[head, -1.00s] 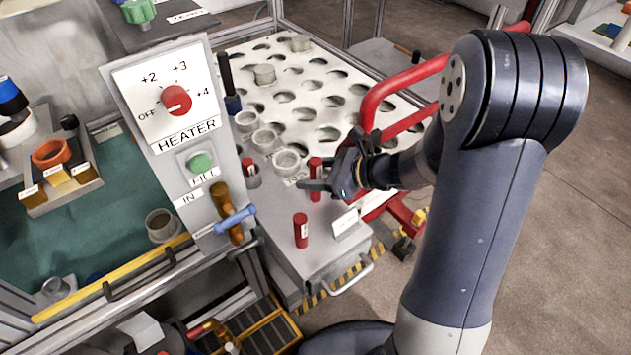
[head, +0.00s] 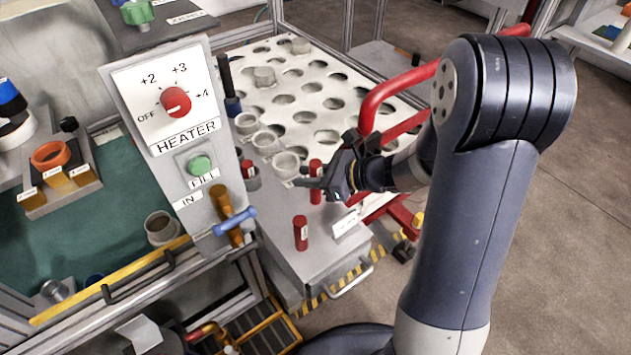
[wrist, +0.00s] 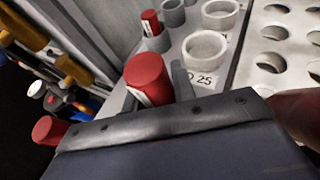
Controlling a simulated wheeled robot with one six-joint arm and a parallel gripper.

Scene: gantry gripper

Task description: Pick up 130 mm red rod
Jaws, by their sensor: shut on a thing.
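Three red rods with white labels show; the label text is too small to read. My gripper (head: 314,184) is shut on the red rod (head: 316,168) at the right, which stands upright near the plate's front. That rod's red top (wrist: 147,72) rises beside a grey finger in the wrist view, and its lower part is hidden. A second red rod (head: 301,233) stands upright nearer the front edge and is apart from the gripper. A third, short red rod (head: 248,168) sits in a holder to the left. I cannot tell the rods' lengths.
White ring-shaped cups (head: 286,163) stand just behind the gripped rod, one labelled 25 in the wrist view. The heater panel (head: 175,110) rises to the left. A red tubular rail (head: 385,95) runs behind my wrist. A white label card (head: 346,224) stands to the right.

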